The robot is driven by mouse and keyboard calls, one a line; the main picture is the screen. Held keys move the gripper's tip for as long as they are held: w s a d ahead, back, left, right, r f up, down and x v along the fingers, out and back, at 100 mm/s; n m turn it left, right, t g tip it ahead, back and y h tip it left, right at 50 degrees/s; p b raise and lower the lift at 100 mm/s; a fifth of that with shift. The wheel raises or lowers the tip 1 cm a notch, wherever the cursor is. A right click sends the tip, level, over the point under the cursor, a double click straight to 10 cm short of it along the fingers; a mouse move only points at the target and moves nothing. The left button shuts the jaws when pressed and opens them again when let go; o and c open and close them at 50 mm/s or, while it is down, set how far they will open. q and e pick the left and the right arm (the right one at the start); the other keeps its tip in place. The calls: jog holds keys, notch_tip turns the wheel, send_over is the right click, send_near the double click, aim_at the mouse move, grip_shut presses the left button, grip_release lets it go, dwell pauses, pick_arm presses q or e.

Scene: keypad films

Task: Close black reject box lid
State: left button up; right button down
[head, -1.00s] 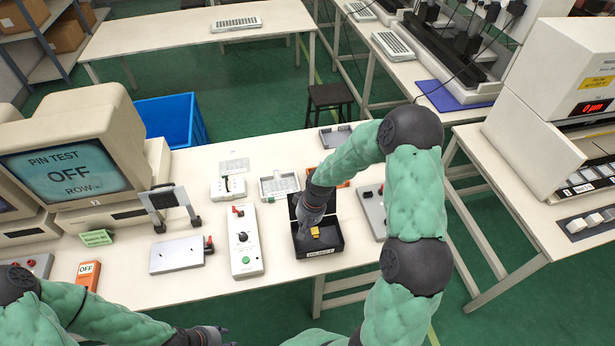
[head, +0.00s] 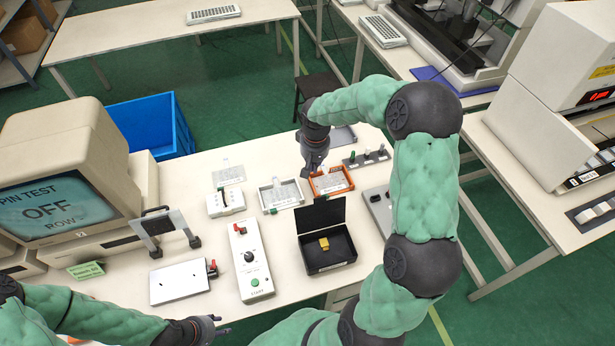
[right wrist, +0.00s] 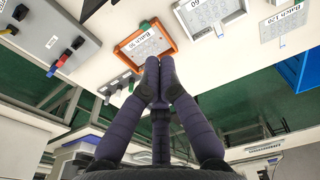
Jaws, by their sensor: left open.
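The black reject box (head: 312,265) stands on the white table in the head view. Its lid (head: 322,214) is open and stands up at the back edge. A small yellow block (head: 323,244) lies inside. My right gripper (head: 313,172) is behind the raised lid, near the orange-framed tray. In the right wrist view its fingers (right wrist: 159,66) are together with nothing seen between them, and the box is not visible there. My left gripper (head: 215,325) is open and empty near the table's front edge, well left of the box.
The orange-framed tray (head: 331,181) and a white tray (head: 281,195) stand behind the box. A control panel with a red switch (head: 251,262) is to its left, a grey switch box (head: 378,208) to its right. Bare table lies in front of the white plate (head: 180,281).

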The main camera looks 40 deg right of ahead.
jog(key=s+a+f, duration=0.1)
jog(key=s+f, duration=0.2)
jog(key=f, duration=0.5)
jog(key=shift+s+f+b, duration=0.15)
jog(key=shift+f+b, duration=0.2)
dwell(0.4)
